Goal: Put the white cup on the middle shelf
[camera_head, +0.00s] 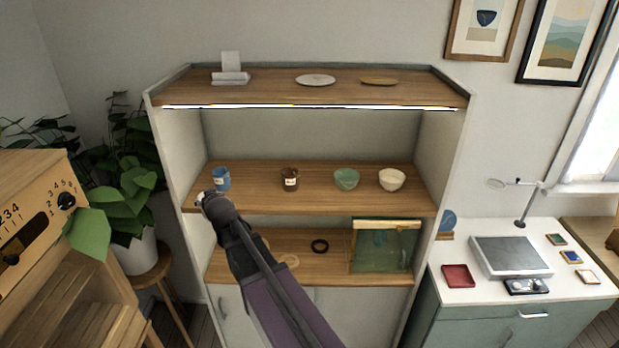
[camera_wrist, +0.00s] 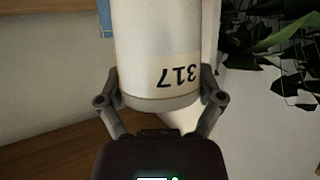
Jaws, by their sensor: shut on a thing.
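The white cup (camera_wrist: 160,45), a pale cylinder with a label reading 317 upside down, fills the top middle of the wrist view. My gripper (camera_wrist: 160,82) is shut on it, with one finger on each side of its near end. In the head view, my gripper (camera_head: 208,201) is at the left end of the cabinet, in front of the middle shelf's front edge. The cup is mostly hidden there. The middle shelf (camera_head: 318,196) holds a blue cup (camera_head: 221,179), a brown jar (camera_head: 290,179), a green bowl (camera_head: 346,179) and a white bowl (camera_head: 391,180).
Bare shelf lies between the blue cup and the brown jar. The cabinet's left side panel (camera_head: 180,155) is close to my gripper. A leafy plant (camera_head: 125,185) stands to the left.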

